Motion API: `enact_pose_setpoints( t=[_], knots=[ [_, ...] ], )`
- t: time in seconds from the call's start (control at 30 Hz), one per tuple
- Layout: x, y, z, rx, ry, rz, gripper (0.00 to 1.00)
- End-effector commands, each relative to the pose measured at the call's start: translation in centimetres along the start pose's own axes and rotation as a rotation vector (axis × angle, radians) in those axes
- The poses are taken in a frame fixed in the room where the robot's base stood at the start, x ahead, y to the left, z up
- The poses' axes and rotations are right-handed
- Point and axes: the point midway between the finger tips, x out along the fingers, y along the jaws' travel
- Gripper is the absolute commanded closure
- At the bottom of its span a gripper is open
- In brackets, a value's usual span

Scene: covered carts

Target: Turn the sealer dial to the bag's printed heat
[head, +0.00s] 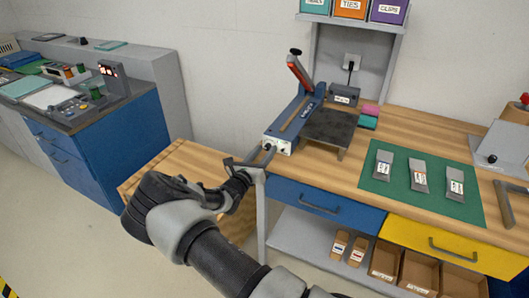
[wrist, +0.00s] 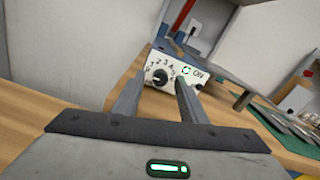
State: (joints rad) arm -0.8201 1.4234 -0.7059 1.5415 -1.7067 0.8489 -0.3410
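The sealer (head: 295,115) stands on the wooden bench, blue with a raised red-handled arm. Its white front panel (wrist: 190,73) carries a black dial (wrist: 160,77) ringed by printed numbers, and a lit ring beside the word ON. I cannot tell which number the dial points at. My gripper (wrist: 160,88) is open, its two fingers apart on either side of the dial in the wrist view; contact cannot be told. In the head view my gripper (head: 256,162) is just in front of the panel. Several grey bags (head: 418,175) lie on a green mat; their print is too small to read.
A dark plate (head: 329,128) adjoins the sealer, with pink and green blocks (head: 369,115) behind it. A grey device (head: 503,148) stands at the right. Below are blue and yellow drawers and a shelf of cardboard boxes (head: 387,262). A blue cabinet (head: 115,130) stands left.

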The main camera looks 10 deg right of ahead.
Motion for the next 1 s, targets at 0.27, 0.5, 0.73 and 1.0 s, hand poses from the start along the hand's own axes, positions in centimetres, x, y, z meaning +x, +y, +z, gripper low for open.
enact_pose_setpoints(
  t=[0.27,0.5,0.73,1.0],
  knots=[
    [0.41,-0.04,-0.01,-0.001,0.000,0.000,0.62],
    [0.38,-0.03,-0.01,-0.001,0.000,0.000,0.92],
    [0.36,-0.03,-0.02,0.005,0.000,0.000,1.00],
    [0.34,-0.01,-0.06,0.093,0.000,-0.001,1.00]
  ],
)
